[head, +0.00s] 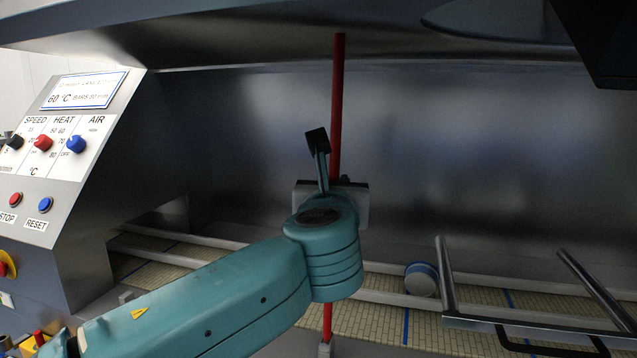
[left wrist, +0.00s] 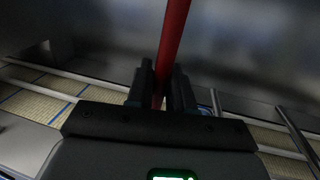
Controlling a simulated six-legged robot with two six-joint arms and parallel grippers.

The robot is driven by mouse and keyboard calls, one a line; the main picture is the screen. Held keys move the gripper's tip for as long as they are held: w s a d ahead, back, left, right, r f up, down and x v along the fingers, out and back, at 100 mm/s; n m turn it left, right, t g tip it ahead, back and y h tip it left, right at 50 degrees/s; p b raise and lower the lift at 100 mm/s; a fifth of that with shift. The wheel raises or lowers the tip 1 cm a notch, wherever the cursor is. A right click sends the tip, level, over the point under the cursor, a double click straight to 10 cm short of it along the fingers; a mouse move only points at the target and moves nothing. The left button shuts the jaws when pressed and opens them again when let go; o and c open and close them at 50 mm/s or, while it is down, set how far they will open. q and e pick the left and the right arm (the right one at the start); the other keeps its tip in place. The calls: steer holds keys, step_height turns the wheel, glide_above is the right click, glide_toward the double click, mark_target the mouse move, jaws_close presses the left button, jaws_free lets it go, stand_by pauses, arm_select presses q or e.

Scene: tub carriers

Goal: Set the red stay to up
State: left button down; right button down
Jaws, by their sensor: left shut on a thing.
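The red stay (head: 338,100) is a long thin red rod. In the head view it stands nearly upright from a small grey foot at the front edge to just under the raised dark hood (head: 250,45). My left arm and wrist hide its middle. In the left wrist view the red stay (left wrist: 173,40) runs down between the two black fingers of my left gripper (left wrist: 161,95), which is shut on it. In the head view the left gripper (head: 318,160) is mostly hidden behind my teal wrist. My right gripper is not in view.
A control panel (head: 75,130) with knobs and buttons stands at the left. A conveyor belt (head: 380,322) with pale rails runs across below, with a round blue-and-white tub (head: 421,279) on it. A metal bar frame (head: 520,322) stands at the lower right.

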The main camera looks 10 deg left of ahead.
arm_select(q)
steer(key=shift+d+f, duration=0.15)
steer(key=shift+f, duration=0.1)
steer(key=c, duration=1.1)
jaws_free()
steer(key=shift+c, duration=0.2)
steer(key=shift+r, duration=0.1)
steer(key=s+d+b, duration=0.1)
steer(key=s+b, duration=0.1)
steer(key=s, duration=1.4)
steer(key=shift+d, duration=0.4)
steer(key=shift+s, duration=0.1)
